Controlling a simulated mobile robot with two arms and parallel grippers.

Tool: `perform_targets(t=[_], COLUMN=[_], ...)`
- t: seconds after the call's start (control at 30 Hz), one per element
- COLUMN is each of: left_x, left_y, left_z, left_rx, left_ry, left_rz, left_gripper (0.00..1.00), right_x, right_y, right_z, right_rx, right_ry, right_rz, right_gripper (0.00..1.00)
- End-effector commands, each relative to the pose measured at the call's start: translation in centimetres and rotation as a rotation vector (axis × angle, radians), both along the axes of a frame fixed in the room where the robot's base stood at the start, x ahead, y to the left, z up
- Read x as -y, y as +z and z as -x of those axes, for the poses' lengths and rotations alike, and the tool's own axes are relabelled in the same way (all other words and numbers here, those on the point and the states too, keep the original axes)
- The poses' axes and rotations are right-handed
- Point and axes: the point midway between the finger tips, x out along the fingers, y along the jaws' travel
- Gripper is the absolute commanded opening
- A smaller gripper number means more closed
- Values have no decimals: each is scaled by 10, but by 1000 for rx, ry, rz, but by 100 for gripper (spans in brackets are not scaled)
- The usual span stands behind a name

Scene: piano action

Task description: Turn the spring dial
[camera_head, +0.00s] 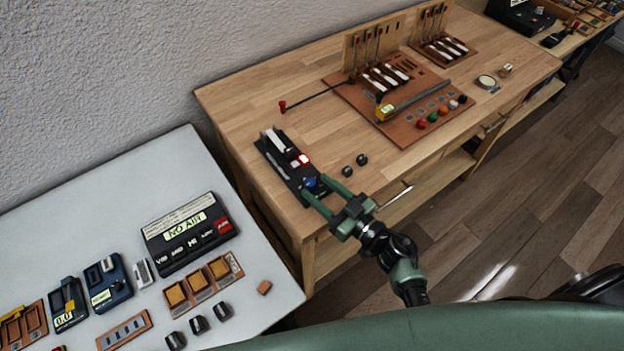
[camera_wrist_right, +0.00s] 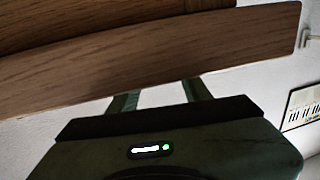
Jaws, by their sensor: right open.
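A black device (camera_head: 280,166) lies near the left front corner of the wooden workbench. It carries white and grey parts, a lit red spot and a small blue knob (camera_head: 310,183) at its near end, which looks like the spring dial. My right gripper (camera_head: 314,185) is open at that near end, its two green fingers on either side of the blue knob. I cannot tell whether they touch it. In the right wrist view the fingers (camera_wrist_right: 160,95) are spread, and the knob does not show. My left gripper is not in view.
The wooden workbench (camera_head: 240,95) also bears two dark knobs (camera_head: 354,165) right of the device and a brown board (camera_head: 405,140) with white hammers and coloured buttons. A grey table (camera_head: 110,190) at left holds a meter (camera_head: 188,233) reading "NO AIR" and several small devices.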

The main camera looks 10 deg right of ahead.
Motion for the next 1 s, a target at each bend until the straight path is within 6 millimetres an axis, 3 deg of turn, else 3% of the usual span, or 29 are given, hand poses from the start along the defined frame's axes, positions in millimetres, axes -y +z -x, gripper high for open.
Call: perform_targets(t=[0.2, 0.57, 0.73, 0.77, 1.0], left_x=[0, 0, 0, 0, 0], left_y=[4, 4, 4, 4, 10], left_z=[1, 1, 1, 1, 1], left_rx=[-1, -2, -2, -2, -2], left_ry=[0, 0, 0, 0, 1], left_rz=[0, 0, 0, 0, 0], left_gripper=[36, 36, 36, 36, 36], right_x=[-15, -19, -19, -19, -20], right_y=[1, 0, 0, 0, 3], right_z=[-24, -30, -29, -29, -29], right_rx=[1, 2, 2, 2, 2], right_ry=[1, 2, 3, 3, -61], right_rz=[0, 3, 3, 3, -2], right_gripper=[49, 49, 4, 0, 0])
